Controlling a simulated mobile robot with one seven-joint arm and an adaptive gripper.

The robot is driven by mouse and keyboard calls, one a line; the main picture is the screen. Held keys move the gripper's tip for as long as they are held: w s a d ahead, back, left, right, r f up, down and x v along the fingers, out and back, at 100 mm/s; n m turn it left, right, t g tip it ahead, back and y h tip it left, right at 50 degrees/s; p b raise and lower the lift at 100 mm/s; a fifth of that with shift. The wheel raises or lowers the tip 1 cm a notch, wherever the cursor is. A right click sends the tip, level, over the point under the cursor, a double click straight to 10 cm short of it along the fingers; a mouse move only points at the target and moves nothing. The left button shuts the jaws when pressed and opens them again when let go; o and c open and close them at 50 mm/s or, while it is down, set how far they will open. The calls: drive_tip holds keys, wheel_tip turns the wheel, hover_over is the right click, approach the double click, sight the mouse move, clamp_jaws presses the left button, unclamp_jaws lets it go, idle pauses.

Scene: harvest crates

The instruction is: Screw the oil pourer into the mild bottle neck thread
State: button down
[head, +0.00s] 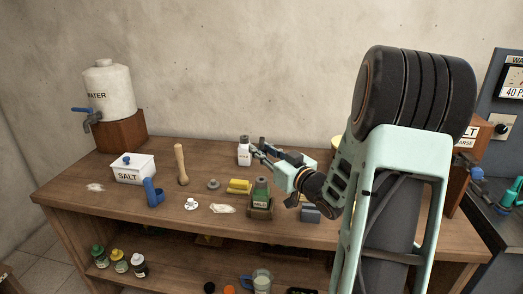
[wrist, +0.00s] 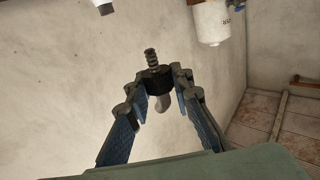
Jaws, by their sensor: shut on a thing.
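The green bottle labelled MILD (head: 261,188) stands upright in a small wooden holder (head: 260,213) at the front of the bench. My gripper (head: 262,151) is above and behind it, towards the wall. In the wrist view my gripper (wrist: 156,82) is shut on the oil pourer (wrist: 154,78) by its dark collar. The ribbed end points away from the palm and the grey spout lies between the fingers. The pourer is apart from the bottle. I cannot make it out clearly in the head view. The bottle's neck thread is too small to tell.
A white bottle (head: 244,155) stands just left of my gripper. Yellow blocks (head: 239,186), a wooden pestle (head: 181,164), a blue scoop (head: 153,192) and a salt box (head: 132,169) lie to the left. A grey box (head: 311,213) is right of the holder.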

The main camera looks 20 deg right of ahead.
drive_tip(key=shift+f+b, duration=1.75)
drive_tip(key=shift+f, duration=0.6)
drive_tip(key=shift+f+b, duration=1.5)
drive_tip(key=shift+b, duration=0.15)
drive_tip(key=c, duration=1.6)
unclamp_jaws()
drive_tip(key=s, duration=0.4)
drive_tip(key=s+d, duration=0.1)
drive_tip(key=s, duration=0.3)
drive_tip(key=s+d, duration=0.1)
drive_tip(key=s, duration=0.2)
drive_tip(key=shift+s+d, duration=0.1)
drive_tip(key=shift+s, duration=0.3)
